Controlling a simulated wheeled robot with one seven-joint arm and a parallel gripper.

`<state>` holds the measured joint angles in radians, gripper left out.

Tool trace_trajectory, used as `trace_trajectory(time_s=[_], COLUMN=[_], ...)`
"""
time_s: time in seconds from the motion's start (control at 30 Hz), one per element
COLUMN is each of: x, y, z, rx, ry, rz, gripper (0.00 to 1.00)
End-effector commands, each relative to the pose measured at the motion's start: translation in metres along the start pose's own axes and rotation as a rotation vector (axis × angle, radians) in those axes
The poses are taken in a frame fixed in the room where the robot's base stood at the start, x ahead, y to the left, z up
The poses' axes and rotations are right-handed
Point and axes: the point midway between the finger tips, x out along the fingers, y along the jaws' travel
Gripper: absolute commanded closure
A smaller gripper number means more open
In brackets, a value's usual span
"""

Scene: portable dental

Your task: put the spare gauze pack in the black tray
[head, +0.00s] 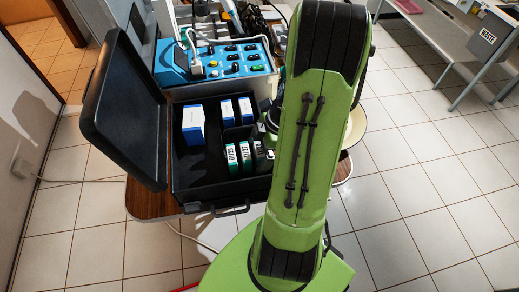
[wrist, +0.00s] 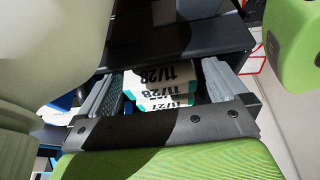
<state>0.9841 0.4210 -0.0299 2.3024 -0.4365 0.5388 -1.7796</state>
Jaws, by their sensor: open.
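White packs with green edges and printed dates stand in a row in an open black case (head: 200,193) in the head view; two of them are a left pack (head: 232,158) and a middle pack (head: 246,156). I take them for gauze packs; which is the spare one I cannot tell. In the wrist view, my gripper (wrist: 161,82) is open, with a pack marked 11/28 (wrist: 160,74) and another marked 11/27 (wrist: 165,101) showing between its fingers. Contact is not clear. I cannot single out a separate black tray.
Blue-and-white boxes (head: 193,125) stand in the case's back part. Its raised lid (head: 122,110) is at the left. A blue control unit (head: 215,62) sits behind. A bench with a waste-labelled box (head: 486,40) is at upper right. Tiled floor is clear at right.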

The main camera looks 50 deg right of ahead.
Motion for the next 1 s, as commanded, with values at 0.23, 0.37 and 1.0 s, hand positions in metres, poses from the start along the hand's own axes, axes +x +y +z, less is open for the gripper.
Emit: trace_trajectory(time_s=[0.23, 0.37, 1.0], x=[-0.029, -0.067, -0.136], y=[0.001, 0.001, -0.011], z=[-0.002, -0.002, -0.066], rx=[0.001, 0.000, 0.127], ry=[-0.003, -0.004, -0.097], rz=[0.006, 0.006, 0.039], gripper=[0.00, 0.00, 0.00])
